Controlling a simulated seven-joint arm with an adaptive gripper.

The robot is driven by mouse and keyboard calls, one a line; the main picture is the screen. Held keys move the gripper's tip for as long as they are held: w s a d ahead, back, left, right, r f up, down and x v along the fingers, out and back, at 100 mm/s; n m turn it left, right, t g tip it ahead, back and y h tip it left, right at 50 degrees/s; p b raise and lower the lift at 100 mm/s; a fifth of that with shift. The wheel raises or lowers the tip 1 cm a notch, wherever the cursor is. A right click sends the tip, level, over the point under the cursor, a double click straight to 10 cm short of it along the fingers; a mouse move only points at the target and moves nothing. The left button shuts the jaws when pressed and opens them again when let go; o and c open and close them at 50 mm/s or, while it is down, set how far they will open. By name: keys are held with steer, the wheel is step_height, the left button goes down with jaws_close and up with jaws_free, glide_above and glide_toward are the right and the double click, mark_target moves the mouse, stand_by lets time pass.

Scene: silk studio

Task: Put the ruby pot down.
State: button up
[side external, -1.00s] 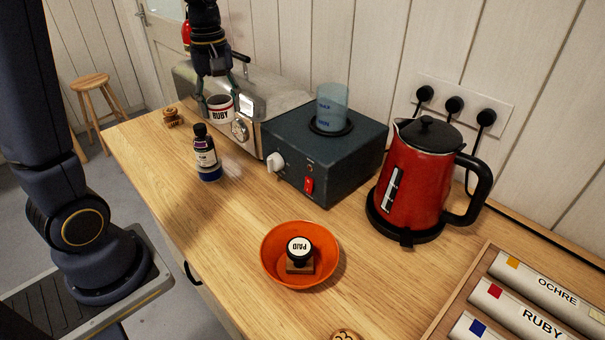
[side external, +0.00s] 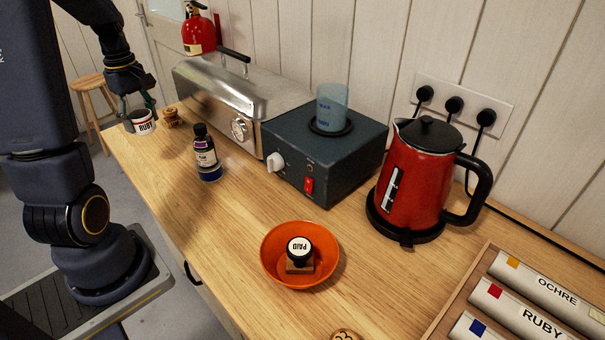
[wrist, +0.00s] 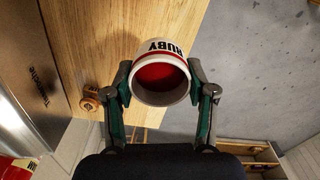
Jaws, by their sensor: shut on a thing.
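The ruby pot (side external: 144,126) is a white cup with a red band and the word RUBY. My gripper (side external: 140,109) is shut on it, one finger on each side, near the far left end of the counter in the side view. In the wrist view the pot (wrist: 159,50) is between the fingers of my gripper (wrist: 158,84). Its open mouth faces the camera and shows red inside. The counter's edge runs behind it there, with grey floor to the right. I cannot tell the exact gap between its base and the wood.
A small wooden stamp (side external: 172,118) is right of the pot; it also shows in the wrist view (wrist: 88,97). Behind are the steel steamer (side external: 215,92) and dark hotplate box (side external: 330,155). A dark bottle (side external: 206,158) stands nearer. An orange bowl (side external: 272,262) and red kettle (side external: 415,175) are farther right.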

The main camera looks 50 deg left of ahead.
steer(key=w+a+f, duration=0.4)
steer(key=w+a, duration=0.2)
glide_above(177, 143)
step_height(177, 143, down, 5)
steer(key=shift+f, duration=0.2)
steer(key=shift+a+f, duration=0.1)
steer(key=shift+f, duration=1.6)
steer(key=shift+f, duration=0.1)
steer(key=o, duration=1.2)
